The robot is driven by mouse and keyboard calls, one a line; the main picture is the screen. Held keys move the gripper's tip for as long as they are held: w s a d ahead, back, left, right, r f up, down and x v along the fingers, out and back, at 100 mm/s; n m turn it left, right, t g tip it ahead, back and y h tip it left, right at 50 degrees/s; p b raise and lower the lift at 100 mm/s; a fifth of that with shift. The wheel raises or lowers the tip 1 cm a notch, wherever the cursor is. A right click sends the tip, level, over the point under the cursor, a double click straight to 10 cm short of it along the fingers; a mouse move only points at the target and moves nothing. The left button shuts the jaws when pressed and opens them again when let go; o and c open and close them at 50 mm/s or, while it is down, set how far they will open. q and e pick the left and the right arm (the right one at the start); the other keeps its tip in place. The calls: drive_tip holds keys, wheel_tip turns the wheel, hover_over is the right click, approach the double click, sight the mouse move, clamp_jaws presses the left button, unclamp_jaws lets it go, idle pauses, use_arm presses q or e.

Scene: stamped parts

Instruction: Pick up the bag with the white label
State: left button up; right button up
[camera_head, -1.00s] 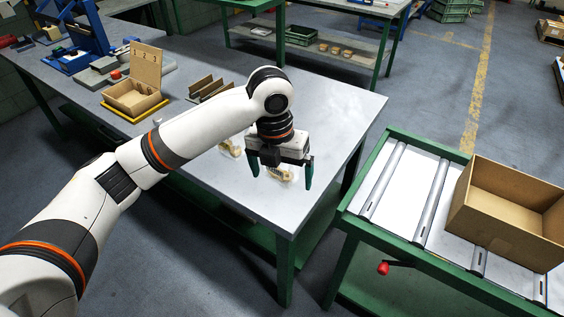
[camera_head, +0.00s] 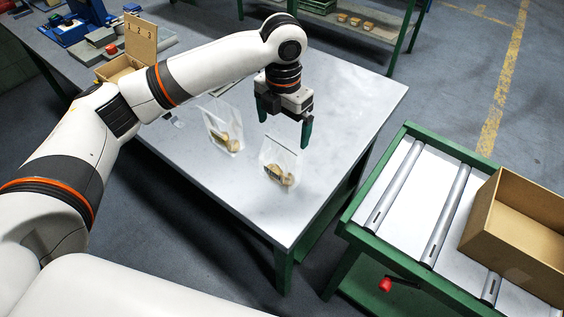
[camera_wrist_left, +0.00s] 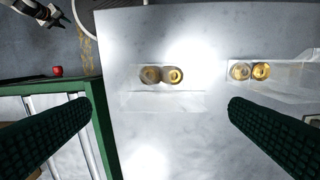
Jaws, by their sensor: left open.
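Two clear bags with tan round parts lie on the grey table (camera_head: 340,85): a left bag (camera_head: 222,130) and a right bag (camera_head: 278,165). A small dark patch shows on the right bag; I cannot make out a white label on either. My left gripper (camera_head: 284,121) is open and empty, above the table beyond the right bag. In the left wrist view (camera_wrist_left: 160,108), the right bag (camera_wrist_left: 163,100) lies between the open fingers in the picture, and the left bag (camera_wrist_left: 262,72) lies to the right. My right gripper (camera_wrist_left: 58,18) shows small in the wrist view's top left corner.
A green-framed roller conveyor (camera_head: 425,210) with an open cardboard box (camera_head: 520,235) stands right of the table, across a gap. A cardboard container (camera_head: 125,62) and blue fixtures (camera_head: 75,25) sit at the table's back left.

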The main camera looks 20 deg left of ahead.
sight(281, 143)
use_arm(q)
drive_tip(key=shift+s+f, duration=0.1)
drive_tip(key=shift+f, duration=0.8)
drive_tip(key=f+p, duration=0.1)
drive_tip(key=f, duration=0.3)
drive_tip(key=shift+a+f, duration=0.1)
drive_tip(key=shift+a, duration=0.1)
drive_tip(key=shift+f+p, duration=0.3)
drive_tip(key=shift+f, duration=0.35)
drive_tip(key=c, duration=1.1)
use_arm(e)
drive_tip(key=shift+w+a+r, duration=0.15)
drive_tip(key=shift+r, duration=0.75)
use_arm(q)
drive_tip(key=shift+r, duration=0.1)
drive_tip(key=shift+c, duration=0.2)
